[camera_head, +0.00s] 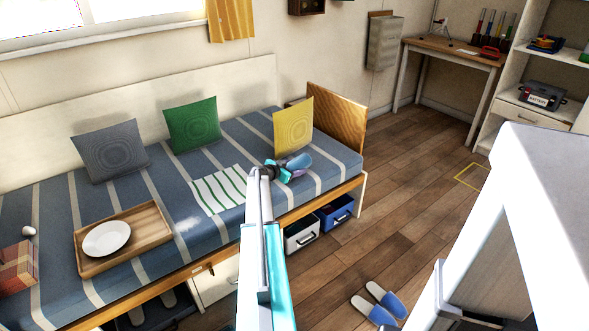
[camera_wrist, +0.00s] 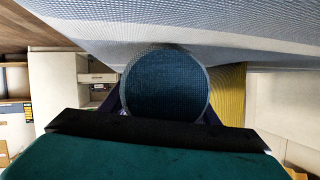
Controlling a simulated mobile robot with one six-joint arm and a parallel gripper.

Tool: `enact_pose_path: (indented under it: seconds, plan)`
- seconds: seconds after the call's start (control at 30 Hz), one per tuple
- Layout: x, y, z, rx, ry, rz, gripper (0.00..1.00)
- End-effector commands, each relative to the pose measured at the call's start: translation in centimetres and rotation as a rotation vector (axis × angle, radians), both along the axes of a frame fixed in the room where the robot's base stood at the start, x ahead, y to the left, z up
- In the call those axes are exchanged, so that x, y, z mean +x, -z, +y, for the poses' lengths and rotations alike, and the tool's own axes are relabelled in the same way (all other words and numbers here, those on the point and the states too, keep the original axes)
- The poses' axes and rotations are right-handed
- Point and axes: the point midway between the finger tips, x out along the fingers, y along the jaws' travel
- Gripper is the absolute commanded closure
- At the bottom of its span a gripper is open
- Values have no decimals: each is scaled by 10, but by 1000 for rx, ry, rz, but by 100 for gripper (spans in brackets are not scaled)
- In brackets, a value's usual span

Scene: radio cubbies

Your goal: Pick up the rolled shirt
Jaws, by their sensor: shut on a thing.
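The rolled shirt is a blue roll. Its round, woven-looking end (camera_wrist: 165,85) faces the camera in the wrist view, between my dark purple fingers. In the head view the small blue roll (camera_head: 298,161) shows at the bed's right part, just in front of the yellow cushion. My gripper (camera_head: 287,172) is shut on it, at the end of my arm, which reaches up from the bottom of the picture. The fingertips are partly hidden. I cannot tell whether the roll touches the bed.
The striped bed (camera_head: 150,190) carries a green-striped cloth (camera_head: 219,190), a wooden tray (camera_head: 153,220) with a white plate, and grey, green and yellow (camera_head: 293,127) cushions. Boxes (camera_head: 335,213) stand under it.

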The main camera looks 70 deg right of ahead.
Motion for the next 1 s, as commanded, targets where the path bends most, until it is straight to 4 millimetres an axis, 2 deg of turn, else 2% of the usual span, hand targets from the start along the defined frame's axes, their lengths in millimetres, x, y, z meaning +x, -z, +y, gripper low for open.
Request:
enact_pose_path:
  seconds: [0.27,0.5,1.0]
  plan:
    - [0,-10,0,-1,-1,0,71]
    - [0,-40,0,-2,0,0,71]
    - [-76,-45,-80,-1,2,0,71]
